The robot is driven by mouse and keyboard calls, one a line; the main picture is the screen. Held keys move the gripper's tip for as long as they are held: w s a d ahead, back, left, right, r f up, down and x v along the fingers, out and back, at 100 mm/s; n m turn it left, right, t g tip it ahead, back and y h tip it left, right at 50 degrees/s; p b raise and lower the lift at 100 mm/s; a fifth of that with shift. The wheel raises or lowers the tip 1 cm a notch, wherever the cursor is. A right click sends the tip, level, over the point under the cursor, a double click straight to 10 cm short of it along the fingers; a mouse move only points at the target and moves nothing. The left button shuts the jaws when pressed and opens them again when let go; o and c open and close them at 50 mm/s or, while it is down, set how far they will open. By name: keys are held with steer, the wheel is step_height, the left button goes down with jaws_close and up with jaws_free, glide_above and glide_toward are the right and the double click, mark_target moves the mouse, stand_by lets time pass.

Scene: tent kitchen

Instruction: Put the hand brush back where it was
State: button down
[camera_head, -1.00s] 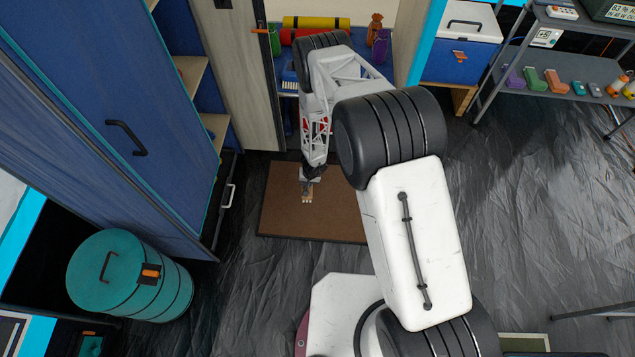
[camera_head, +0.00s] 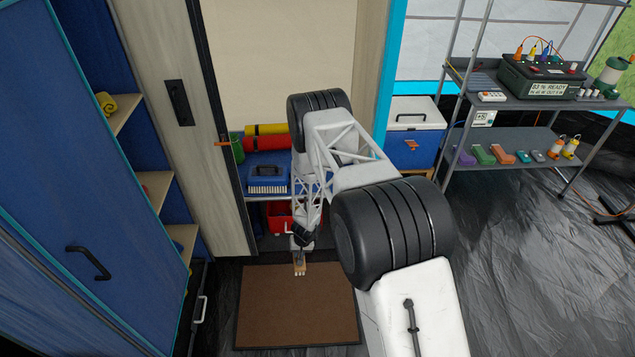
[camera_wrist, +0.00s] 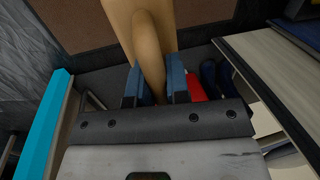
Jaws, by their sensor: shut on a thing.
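The hand brush (camera_head: 300,269) is a tan wooden brush with pale bristle tufts at its lower end. It hangs from my gripper (camera_head: 299,250) in front of the open cupboard, over the far edge of the brown mat. In the wrist view its wooden handle (camera_wrist: 148,45) runs between the two blue-grey fingers of my gripper (camera_wrist: 153,84), which are shut on it. The brush's far end is cut off there. The cupboard's shelf (camera_head: 257,197) holds a blue item with white bristles or teeth (camera_head: 267,179). My arm hides the shelf's right part.
A red bin (camera_head: 279,217) stands below the shelf. Red (camera_head: 265,143) and yellow (camera_head: 262,129) rolls and a green bottle (camera_head: 237,148) sit on it. A pale door (camera_head: 178,160) stands open at left. A cooler (camera_head: 411,135) is at right. The brown mat (camera_head: 295,315) is clear.

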steer(key=w+d+r+m, duration=0.1)
steer(key=w+d+r, duration=0.2)
steer(key=d+r, duration=0.75)
steer(key=w+d+r+m, duration=0.1)
steer(key=w+d+r, duration=0.3)
steer(key=d+r, duration=0.65)
steer(key=w+a+m, duration=0.1)
steer(key=w+a, duration=0.3)
steer(key=w, duration=0.3)
steer(key=w+a+f+m+t, duration=0.1)
steer(key=w+a+m, duration=0.1)
steer(key=w+a, duration=0.3)
steer(key=shift+w+a+h, duration=0.15)
steer(key=shift+w+h, duration=0.25)
steer(key=shift+w, duration=0.85)
steer(key=shift+f, duration=0.1)
steer(key=w+a+f, duration=0.1)
steer(key=w, duration=1.4)
steer(key=shift+a+f, duration=0.2)
steer(key=shift+a, duration=0.05)
steer(key=shift+w, duration=0.2)
